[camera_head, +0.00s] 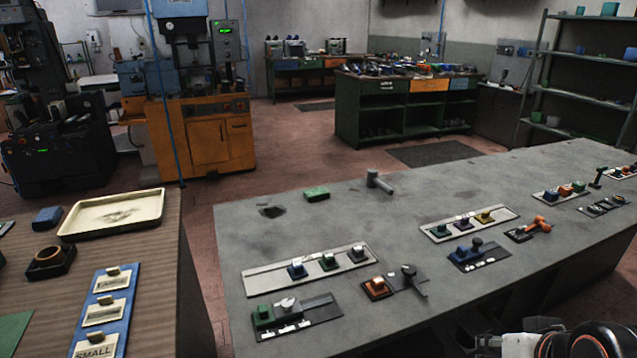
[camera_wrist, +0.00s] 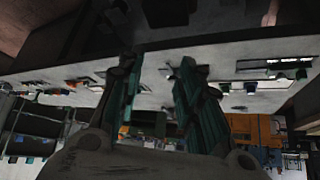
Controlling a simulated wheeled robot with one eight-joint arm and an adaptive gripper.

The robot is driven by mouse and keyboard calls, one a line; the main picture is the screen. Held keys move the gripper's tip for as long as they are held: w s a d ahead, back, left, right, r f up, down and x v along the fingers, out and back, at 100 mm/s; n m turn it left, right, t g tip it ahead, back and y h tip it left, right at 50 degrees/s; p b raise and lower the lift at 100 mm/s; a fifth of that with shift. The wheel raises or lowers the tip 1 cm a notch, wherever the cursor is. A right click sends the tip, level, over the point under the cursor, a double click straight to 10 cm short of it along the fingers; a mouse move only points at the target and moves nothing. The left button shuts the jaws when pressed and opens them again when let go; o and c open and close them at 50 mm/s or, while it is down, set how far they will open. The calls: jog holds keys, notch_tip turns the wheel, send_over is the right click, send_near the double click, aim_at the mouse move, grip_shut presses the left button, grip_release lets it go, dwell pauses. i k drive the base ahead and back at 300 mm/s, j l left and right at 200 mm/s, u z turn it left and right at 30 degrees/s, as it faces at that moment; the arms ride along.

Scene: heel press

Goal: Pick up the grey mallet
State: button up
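A grey mallet (camera_head: 379,182) lies near the far edge of the grey workbench (camera_head: 350,222), right of a green block. Its short thick head and its handle both show. My gripper (camera_wrist: 157,70) is open in the wrist view, its two dark green fingers apart with nothing between them. That view is upside down and looks across the bench; I cannot make out the grey mallet in it. In the head view, part of my arm shows at the bottom right corner, well away from the mallet.
A green block (camera_head: 316,194) lies left of the mallet. Trays with coloured knobs, such as the long pale one (camera_head: 270,279), cover the front. Bare bench surrounds the grey mallet.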

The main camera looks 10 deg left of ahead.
aim_at(372, 180)
jog(key=i+l+u, duration=0.25)
jog(key=u, duration=0.2)
jog(key=i+l+u, duration=0.25)
jog(key=l+u, duration=0.2)
jog(key=i+l+u, duration=0.15)
jog(key=l+u, duration=0.3)
jog(key=i+l, duration=0.1)
jog(key=l, duration=0.3)
jog(key=i+l+u, duration=0.1)
jog(key=l, duration=0.65)
jog(key=i, duration=0.05)
